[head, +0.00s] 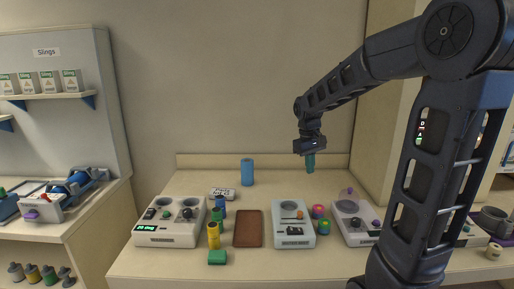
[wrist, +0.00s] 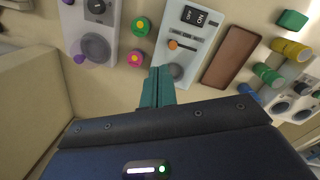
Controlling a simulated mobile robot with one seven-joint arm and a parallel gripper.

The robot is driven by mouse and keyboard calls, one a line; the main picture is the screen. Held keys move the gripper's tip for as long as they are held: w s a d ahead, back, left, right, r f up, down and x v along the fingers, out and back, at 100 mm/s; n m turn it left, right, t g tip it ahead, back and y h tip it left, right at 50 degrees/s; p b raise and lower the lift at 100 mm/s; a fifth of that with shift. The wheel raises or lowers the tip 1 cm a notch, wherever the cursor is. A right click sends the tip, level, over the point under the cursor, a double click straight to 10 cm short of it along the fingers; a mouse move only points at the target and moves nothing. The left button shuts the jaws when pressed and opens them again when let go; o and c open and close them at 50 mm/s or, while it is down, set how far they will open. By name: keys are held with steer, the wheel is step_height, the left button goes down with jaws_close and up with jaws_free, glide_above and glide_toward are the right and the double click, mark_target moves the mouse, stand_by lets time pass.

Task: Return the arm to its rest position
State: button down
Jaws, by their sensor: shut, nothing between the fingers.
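My gripper (head: 310,162) hangs from my arm above the back right part of the counter, pointing down. Its teal fingers are together with nothing between them. In the wrist view the closed fingers of my gripper (wrist: 158,78) point toward the counter, beside a grey device with an orange slider. My arm reaches in from the right side of the head view and covers part of the counter's right end. The gripper appears apart from everything on the counter.
The counter (head: 190,183) holds a left device (head: 168,236), a middle device (head: 294,238), a right device (head: 352,232), a brown tray (head: 248,229), a blue cylinder (head: 247,172) and a green block (head: 217,257). Shelves stand left. The back of the counter has free room.

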steer(key=s+d+r+m+t, duration=0.1)
steer(key=s+d+m, duration=0.1)
steer(key=s, duration=0.4)
steer(key=s+d+m+t, duration=0.2)
steer(key=s+d, duration=0.2)
steer(key=s, duration=0.2)
steer(key=s+d+r+m+t+y, duration=0.1)
steer(key=s+d, duration=0.2)
steer(key=s, duration=0.3)
steer(key=shift+r+m+t, duration=0.3)
steer(key=shift+m+t, duration=0.1)
steer(key=shift+w, duration=0.1)
